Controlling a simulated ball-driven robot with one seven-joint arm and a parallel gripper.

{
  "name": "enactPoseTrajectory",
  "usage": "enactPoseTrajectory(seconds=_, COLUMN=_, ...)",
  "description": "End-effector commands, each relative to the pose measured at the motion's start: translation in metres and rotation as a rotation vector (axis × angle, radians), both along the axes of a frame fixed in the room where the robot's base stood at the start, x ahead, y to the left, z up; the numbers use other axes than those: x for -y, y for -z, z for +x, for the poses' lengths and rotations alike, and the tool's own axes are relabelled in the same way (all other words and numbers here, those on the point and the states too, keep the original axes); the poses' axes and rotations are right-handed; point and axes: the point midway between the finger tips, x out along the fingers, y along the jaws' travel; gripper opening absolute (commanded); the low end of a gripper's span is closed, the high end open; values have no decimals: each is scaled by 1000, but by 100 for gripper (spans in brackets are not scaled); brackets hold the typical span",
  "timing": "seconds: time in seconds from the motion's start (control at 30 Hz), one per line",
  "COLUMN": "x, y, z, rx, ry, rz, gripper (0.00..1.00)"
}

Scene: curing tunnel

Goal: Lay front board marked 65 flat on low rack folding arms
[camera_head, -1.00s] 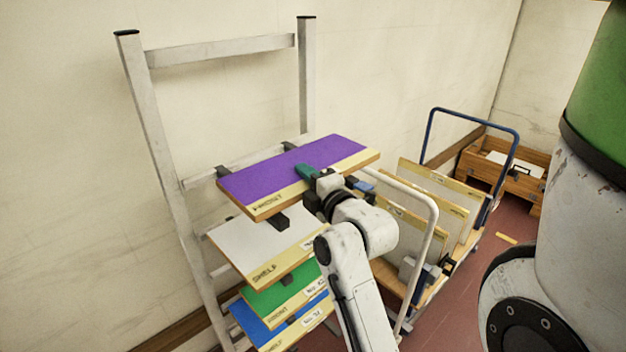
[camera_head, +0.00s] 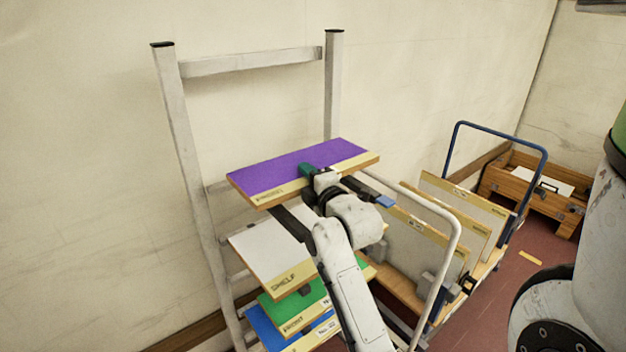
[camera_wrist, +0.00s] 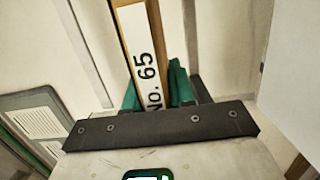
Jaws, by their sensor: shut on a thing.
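The front board (camera_head: 300,165), with a purple face and a pale label strip, lies roughly level at the upper part of the rack. In the wrist view its edge label (camera_wrist: 145,65) reads No. 65. My gripper (camera_head: 310,170) is shut on its near edge, with green fingers (camera_wrist: 152,88) on both sides. The low rack (camera_head: 185,140) has two pale uprights. Dark folding arms show beneath the board, one at left (camera_head: 292,222) and one with a blue tip at right (camera_head: 362,190). I cannot tell whether the board touches them.
Below are a white board marked SHELF (camera_head: 270,245), a green board (camera_head: 292,310) and a blue board (camera_head: 268,328). A trolley (camera_head: 452,245) with several upright boards stands close on the right. A wooden crate (camera_head: 500,182) stands farther back. Red floor is clear at right.

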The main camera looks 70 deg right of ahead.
Motion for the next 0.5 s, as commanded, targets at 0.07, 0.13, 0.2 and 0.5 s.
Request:
enactPoseTrajectory(seconds=0.07, x=3, y=-2, z=6, rx=1, ry=-2, rz=-5, gripper=0)
enactPoseTrajectory(seconds=0.13, x=5, y=2, z=9, rx=2, ry=-1, rz=-4, gripper=0)
enactPoseTrajectory(seconds=0.2, x=4, y=10, z=8, rx=2, ry=-1, rz=-3, gripper=0)
enactPoseTrajectory(seconds=0.5, x=4, y=26, z=8, rx=2, ry=-1, rz=-3, gripper=0)
